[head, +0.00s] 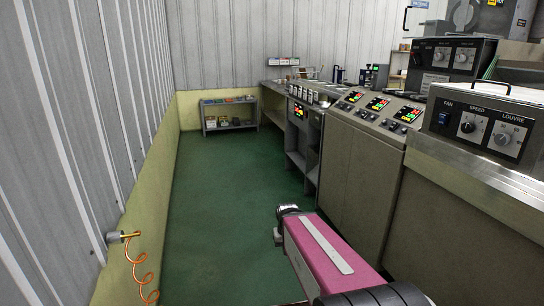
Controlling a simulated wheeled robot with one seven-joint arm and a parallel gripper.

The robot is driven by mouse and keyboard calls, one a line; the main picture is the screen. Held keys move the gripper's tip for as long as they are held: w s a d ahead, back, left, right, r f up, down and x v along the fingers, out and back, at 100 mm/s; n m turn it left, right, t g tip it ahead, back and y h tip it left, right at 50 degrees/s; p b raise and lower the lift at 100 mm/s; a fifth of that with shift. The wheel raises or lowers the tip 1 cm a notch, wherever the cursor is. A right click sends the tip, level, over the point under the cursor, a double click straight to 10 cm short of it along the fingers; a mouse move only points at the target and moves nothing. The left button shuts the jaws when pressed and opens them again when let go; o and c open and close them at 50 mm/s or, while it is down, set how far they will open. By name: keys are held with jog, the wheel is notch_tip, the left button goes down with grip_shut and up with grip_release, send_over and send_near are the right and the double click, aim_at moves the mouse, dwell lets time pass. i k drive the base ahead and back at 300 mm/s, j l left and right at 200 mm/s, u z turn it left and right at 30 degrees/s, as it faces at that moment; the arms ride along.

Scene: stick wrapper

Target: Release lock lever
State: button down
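I cannot make out a lock lever for certain in the head view. A row of small upright switches or levers (300,93) stands on the far end of the machine line, too small to tell apart. Small dark upright parts (338,75) show on the bench behind them. Part of my own arm, pink with a pale strip, reaches forward from the bottom edge. It ends in a dark and silver joint over the green floor, apart from the machines. I see no gripper fingers.
Machines line the right side, with a near control panel (486,127) marked FAN, SPEED and LOUVRE and grey cabinets (354,163) with lit displays. A low shelf (230,114) stands at the back. An orange coiled hose (143,270) hangs at left. The green floor (220,190) between is clear.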

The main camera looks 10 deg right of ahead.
aim_at(416, 63)
jog(key=i+j+z, duration=0.2)
jog(key=i+z, duration=0.15)
jog(key=i+j+z, duration=0.35)
jog(key=i, duration=0.15)
jog(key=i+j+z, duration=0.3)
jog(key=i+j, duration=0.1)
